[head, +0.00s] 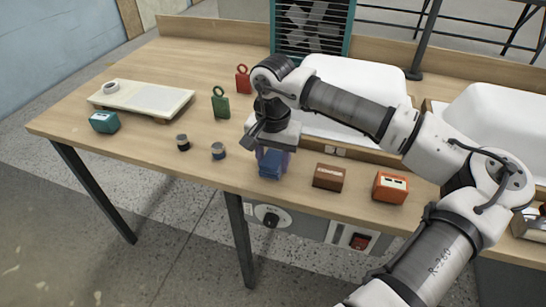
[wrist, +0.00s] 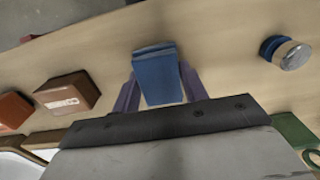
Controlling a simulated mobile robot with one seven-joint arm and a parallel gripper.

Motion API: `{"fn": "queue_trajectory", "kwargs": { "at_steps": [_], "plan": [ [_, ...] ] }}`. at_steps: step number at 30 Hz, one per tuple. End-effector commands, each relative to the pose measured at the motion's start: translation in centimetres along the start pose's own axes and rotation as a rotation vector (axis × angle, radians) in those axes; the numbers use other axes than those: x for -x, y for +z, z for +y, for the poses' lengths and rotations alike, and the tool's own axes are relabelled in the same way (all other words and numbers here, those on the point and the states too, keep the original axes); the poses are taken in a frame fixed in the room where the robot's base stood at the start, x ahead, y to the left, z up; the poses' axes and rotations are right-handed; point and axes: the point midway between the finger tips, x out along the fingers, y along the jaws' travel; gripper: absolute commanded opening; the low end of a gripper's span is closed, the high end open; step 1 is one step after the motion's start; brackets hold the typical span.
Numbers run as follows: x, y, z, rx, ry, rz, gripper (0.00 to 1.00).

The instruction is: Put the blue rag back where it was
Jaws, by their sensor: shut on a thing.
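The blue rag (head: 270,166) is a small folded block near the front edge of the wooden table. In the wrist view the blue rag (wrist: 158,75) sits between the two purple fingers. My gripper (head: 273,158) points down over it and is shut on it; the wrist view shows the fingers of my gripper (wrist: 158,90) on either side. I cannot tell whether the rag touches the table or hangs just above it.
A brown box (head: 329,177) and an orange box (head: 390,187) stand right of the rag. Two small round jars (head: 218,151) are left. Green and red padlocks (head: 220,103), a teal box (head: 104,122), a pale board (head: 142,99) and white tub shells (head: 355,95) lie further off.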

Motion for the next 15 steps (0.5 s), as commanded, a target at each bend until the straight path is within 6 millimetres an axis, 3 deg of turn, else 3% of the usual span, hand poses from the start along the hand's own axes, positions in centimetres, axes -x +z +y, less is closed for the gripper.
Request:
{"fn": "queue_trajectory", "kwargs": {
  "at_steps": [8,9,14,15],
  "plan": [
    [-0.36,-0.02,0.02,0.000,0.001,0.001,0.22],
    [-0.34,-0.02,0.02,0.000,0.001,0.001,0.44],
    [-0.21,-0.02,0.02,0.000,0.001,0.001,0.65],
    [-0.21,-0.02,0.02,0.000,0.001,0.001,0.65]
  ]
}}
